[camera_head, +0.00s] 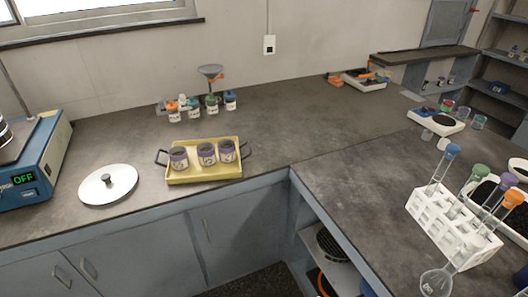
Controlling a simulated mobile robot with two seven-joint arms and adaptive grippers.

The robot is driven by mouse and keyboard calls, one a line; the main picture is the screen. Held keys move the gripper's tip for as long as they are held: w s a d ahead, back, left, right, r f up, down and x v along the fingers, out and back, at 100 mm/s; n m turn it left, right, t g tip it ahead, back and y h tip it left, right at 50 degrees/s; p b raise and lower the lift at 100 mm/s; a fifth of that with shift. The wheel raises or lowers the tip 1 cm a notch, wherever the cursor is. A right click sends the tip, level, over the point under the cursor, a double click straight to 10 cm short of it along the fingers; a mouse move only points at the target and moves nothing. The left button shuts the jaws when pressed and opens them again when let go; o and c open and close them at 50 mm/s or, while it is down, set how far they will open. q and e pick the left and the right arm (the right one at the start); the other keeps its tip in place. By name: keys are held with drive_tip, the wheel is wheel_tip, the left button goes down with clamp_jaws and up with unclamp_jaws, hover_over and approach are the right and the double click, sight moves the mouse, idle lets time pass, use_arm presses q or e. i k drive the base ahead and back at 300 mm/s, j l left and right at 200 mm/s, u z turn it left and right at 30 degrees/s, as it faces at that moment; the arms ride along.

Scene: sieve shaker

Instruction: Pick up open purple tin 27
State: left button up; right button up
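Three purple-rimmed tins with white labels stand upright in a row on a yellow tray (205,177) with dark handles: a left tin (179,158), a middle tin (206,155) and a right tin (227,152). Their tops look open, with dark contents inside. The labels are too small for me to tell surely which tin reads 27. Neither of my grippers shows in the head view.
A round white lid (108,186) lies left of the tray, beside a blue shaker base (36,165) reading OFF. Capped bottles (192,107) and a funnel stand (211,75) are behind the tray. A white test-tube rack (450,225) stands right. Counter right of the tray is clear.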

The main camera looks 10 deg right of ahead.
sight(227, 147)
drive_tip(key=i+j+u, duration=0.15)
drive_tip(key=u, duration=0.3)
drive_tip(key=i+u, duration=0.5)
drive_tip(key=k+l, duration=0.05)
drive_tip(key=k, duration=0.1)
